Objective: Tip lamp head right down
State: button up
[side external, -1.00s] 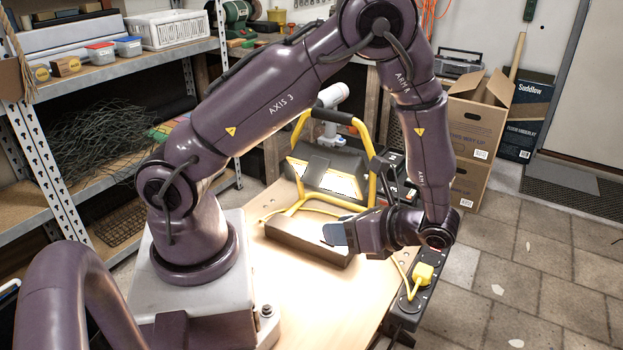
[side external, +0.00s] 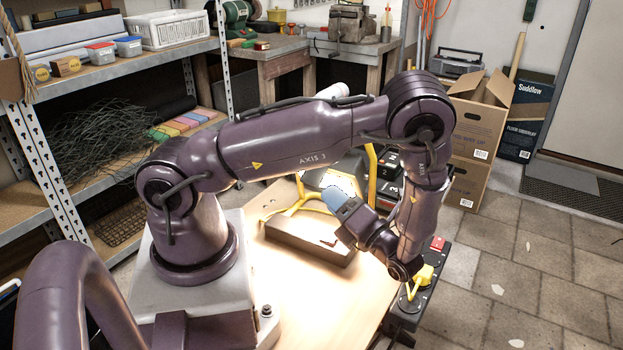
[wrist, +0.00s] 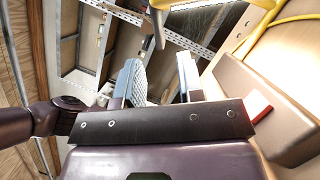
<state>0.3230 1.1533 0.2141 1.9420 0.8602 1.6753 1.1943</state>
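The work lamp has a yellow tube frame (side external: 372,180) and a dark head with a bright lit face (side external: 338,181). It stands on the bench behind my arm, which hides the top of the head and most of the frame. My gripper (side external: 335,197) points up and to the left, in front of the lit face. In the wrist view its two fingers (wrist: 159,78) stand apart with nothing between them. A piece of yellow tube (wrist: 158,27) shows beyond them. I cannot tell whether a finger touches the lamp head.
A long dark block (side external: 300,242) lies on the bench (side external: 285,290) below my gripper. A black power strip with a yellow plug (side external: 424,277) is at the bench's right edge. Cardboard boxes (side external: 470,145) stand behind on the floor. Shelves (side external: 80,130) are at left.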

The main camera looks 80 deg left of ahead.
aim_at(311, 176)
jog(key=x, duration=0.7)
jog(key=shift+a+r, duration=0.1)
jog(key=shift+a, duration=0.05)
grip_shut()
